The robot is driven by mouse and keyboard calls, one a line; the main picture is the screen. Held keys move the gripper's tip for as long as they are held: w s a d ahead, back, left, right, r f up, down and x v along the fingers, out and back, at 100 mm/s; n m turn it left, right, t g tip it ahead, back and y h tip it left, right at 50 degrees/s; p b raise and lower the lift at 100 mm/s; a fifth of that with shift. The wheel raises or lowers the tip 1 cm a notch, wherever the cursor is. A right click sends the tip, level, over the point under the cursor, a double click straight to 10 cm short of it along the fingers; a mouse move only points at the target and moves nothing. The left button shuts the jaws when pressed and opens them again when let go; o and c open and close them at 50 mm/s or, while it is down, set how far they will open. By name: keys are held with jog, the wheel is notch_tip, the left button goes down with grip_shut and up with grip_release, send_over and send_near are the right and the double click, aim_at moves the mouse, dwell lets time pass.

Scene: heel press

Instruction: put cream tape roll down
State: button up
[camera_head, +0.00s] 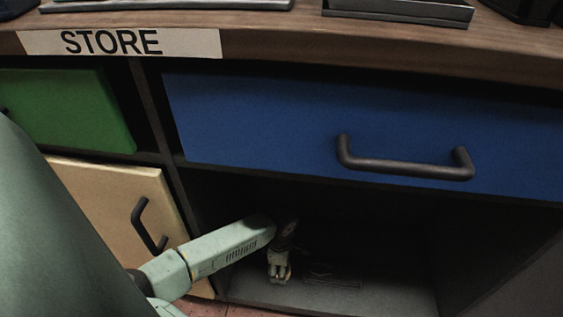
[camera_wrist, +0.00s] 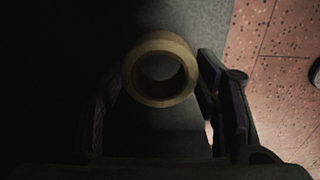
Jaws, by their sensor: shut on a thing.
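The cream tape roll (camera_wrist: 184,91) shows in the wrist view as a thick cream ring between my gripper's two dark fingers (camera_wrist: 160,95). My gripper is shut on it. The roll's round hole faces the camera, with grey surface showing around it. In the head view my gripper (camera_head: 279,275) is inside the dark open compartment under the blue drawer, low over its grey floor (camera_head: 380,299). The roll is too small and dark to make out clearly there. I cannot tell whether the roll touches the floor.
The blue drawer (camera_head: 265,125) with a dark handle hangs above the compartment. A tan door (camera_head: 110,200) and a green drawer (camera_head: 65,110) are at left. Dark thin items (camera_head: 325,277) lie on the compartment floor right of my gripper. Reddish tiles (camera_wrist: 285,85) lie outside.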

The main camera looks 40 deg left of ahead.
jog(key=shift+f+b, duration=0.35)
jog(key=shift+f, duration=1.45)
jog(key=shift+f, duration=0.1)
jog(key=shift+f, duration=0.15)
jog(key=o, duration=1.1)
jog(key=shift+o, duration=0.2)
notch_tip(320, 180, up, 13)
jog(key=p, duration=0.2)
jog(key=shift+f, duration=0.2)
